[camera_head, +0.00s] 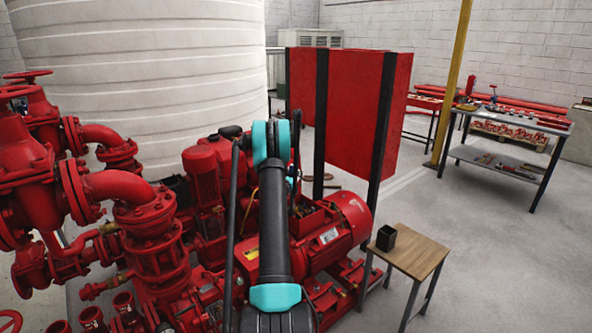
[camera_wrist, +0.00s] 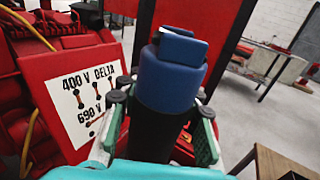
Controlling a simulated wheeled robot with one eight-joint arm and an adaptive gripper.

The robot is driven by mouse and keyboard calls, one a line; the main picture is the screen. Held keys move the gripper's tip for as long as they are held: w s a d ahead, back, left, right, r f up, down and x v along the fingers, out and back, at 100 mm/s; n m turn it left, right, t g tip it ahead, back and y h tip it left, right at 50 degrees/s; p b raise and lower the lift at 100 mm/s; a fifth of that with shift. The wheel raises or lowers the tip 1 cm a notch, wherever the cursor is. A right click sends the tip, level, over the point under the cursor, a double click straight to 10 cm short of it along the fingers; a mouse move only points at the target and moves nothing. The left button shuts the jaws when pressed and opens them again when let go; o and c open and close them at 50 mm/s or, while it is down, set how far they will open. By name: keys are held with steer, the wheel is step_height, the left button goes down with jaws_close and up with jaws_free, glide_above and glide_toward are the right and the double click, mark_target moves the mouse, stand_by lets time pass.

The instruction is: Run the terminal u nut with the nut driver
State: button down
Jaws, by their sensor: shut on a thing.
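My gripper (camera_wrist: 163,105) is shut on the nut driver (camera_wrist: 172,75) in the wrist view. Its blue handle end faces the camera, and a dark part runs down between the green finger pads. The driver's tip is hidden behind its handle. A red panel with a white label (camera_wrist: 90,103) reading 400 V delta and 690 V stands left of the driver. The terminal u nut is not visible. In the head view the red motor (camera_head: 335,235) is partly behind my arm, which hides the gripper and driver.
A red cabinet (camera_head: 340,95) on dark posts rises behind. Red pipes and valves (camera_head: 150,225) crowd the left. A workbench (camera_head: 505,160) stands far right, with clear floor before it.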

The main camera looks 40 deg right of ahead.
steer(key=shift+f, duration=2.95)
stand_by(2.1)
steer(key=shift+r, duration=3)
